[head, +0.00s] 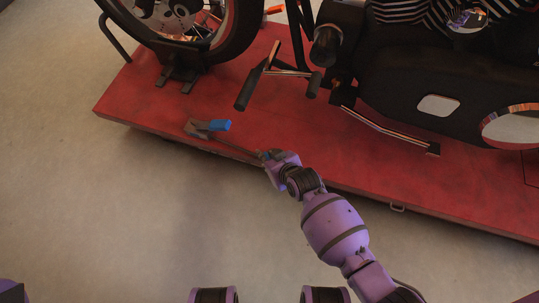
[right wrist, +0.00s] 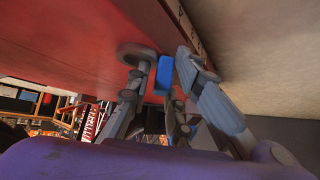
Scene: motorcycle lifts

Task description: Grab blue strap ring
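The blue strap ring (head: 220,125) shows as a small blue piece beside a grey-brown part (head: 198,130), low at the front edge of the red lift platform. My right gripper (head: 264,155) is to the right of it in the head view, over the platform edge, with a thin dark line between them. In the right wrist view, the right gripper's grey fingers (right wrist: 161,58) stand apart, and a blue piece (right wrist: 165,74) shows in the gap between them. I cannot tell whether they touch it. My left gripper is not in view.
The red platform (head: 150,100) carries a motorcycle, its wheel (head: 245,25) at the upper left and its dark body (head: 430,85) at the right. A footpeg (head: 245,90) juts out above the platform. The grey floor (head: 100,190) in front is clear.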

